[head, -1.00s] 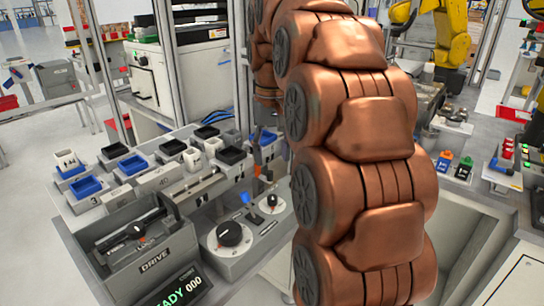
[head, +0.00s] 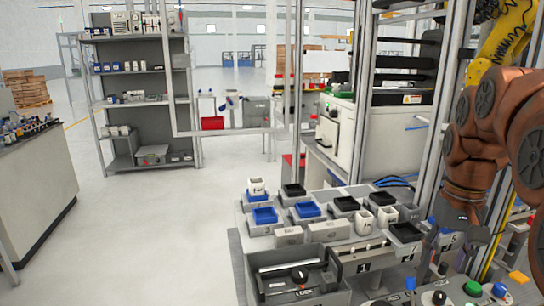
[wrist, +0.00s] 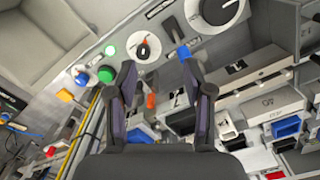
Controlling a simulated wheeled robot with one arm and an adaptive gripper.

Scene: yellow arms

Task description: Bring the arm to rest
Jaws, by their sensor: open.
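My copper-coloured arm (head: 478,150) reaches down along the right edge of the head view, bent, with its lower end over the right part of the workbench. My gripper (wrist: 158,65) shows in the wrist view with its two dark fingers apart and nothing held between them. The fingers are over the bench, near a round dial (wrist: 144,47) and a green button (wrist: 106,74). Whether the fingertips touch anything cannot be told. In the head view the gripper is small and hard to make out against the bench.
The workbench holds blue bins (head: 265,215), black bins and a grey tray (head: 300,277) with a tool in it. A metal frame post (head: 357,90) stands close to the arm. A yellow robot arm (head: 505,45) is behind it. Open floor (head: 150,220) lies left.

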